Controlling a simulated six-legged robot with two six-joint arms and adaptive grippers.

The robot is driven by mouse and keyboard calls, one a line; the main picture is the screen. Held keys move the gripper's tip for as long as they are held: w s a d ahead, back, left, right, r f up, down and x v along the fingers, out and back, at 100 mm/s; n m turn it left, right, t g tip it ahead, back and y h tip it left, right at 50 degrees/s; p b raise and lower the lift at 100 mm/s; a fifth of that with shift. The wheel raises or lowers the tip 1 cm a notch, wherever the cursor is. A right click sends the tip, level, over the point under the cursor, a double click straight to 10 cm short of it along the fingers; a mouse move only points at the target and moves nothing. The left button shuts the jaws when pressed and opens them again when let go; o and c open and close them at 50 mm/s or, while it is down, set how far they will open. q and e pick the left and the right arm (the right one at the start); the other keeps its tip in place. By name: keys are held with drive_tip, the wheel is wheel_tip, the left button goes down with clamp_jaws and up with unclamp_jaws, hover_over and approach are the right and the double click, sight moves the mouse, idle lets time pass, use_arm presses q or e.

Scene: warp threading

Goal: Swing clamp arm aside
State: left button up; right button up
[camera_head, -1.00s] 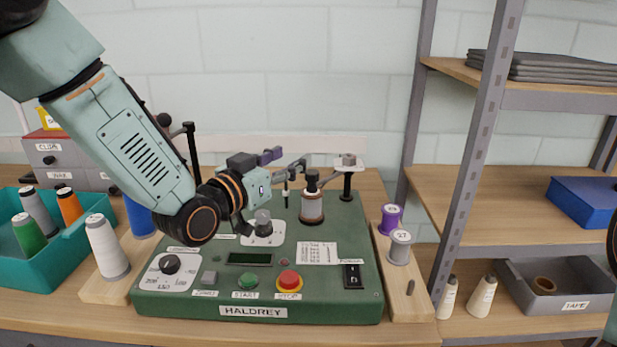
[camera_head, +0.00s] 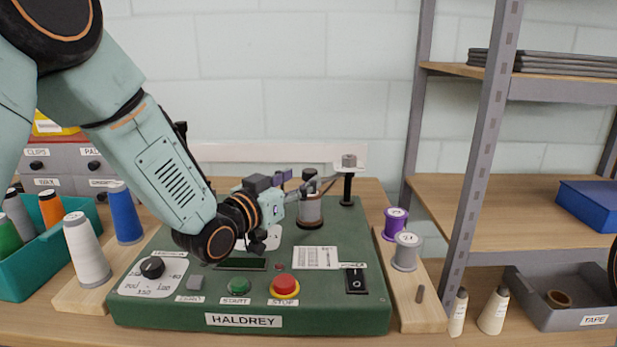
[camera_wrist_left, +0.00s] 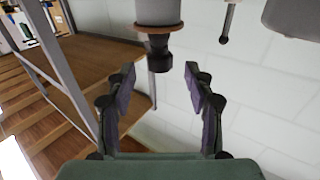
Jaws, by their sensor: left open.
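The green HALDREY machine (camera_head: 160,318) stands on the bench. At its back a grey bobbin (camera_head: 311,212) stands under a dark clamp knob (camera_head: 309,175). The thin clamp arm (camera_head: 328,184) reaches right from there, toward the black post (camera_head: 347,188). My left gripper (camera_head: 296,184) is open at the knob's left side, partly covering it. In the left wrist view, which is upside down, the open fingers (camera_wrist_left: 160,72) stand on either side of the dark knob (camera_wrist_left: 158,50) and a thin rod (camera_wrist_left: 153,88). I cannot tell whether they touch. My right gripper is not in view.
Purple and grey spools (camera_head: 407,252) stand on a wooden board (camera_head: 424,312) at right. The metal shelf's upright (camera_head: 474,165) rises beyond it. White and blue cones and a teal bin (camera_head: 28,275) sit at left.

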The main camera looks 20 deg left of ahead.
sight(305, 177)
use_arm(q)
drive_tip(key=x, duration=0.4)
drive_tip(key=shift+w+d+f, duration=0.1)
drive_tip(key=shift+w, duration=0.1)
drive_tip(key=shift+s, duration=0.1)
drive_tip(key=c, duration=0.3)
clamp_jaws()
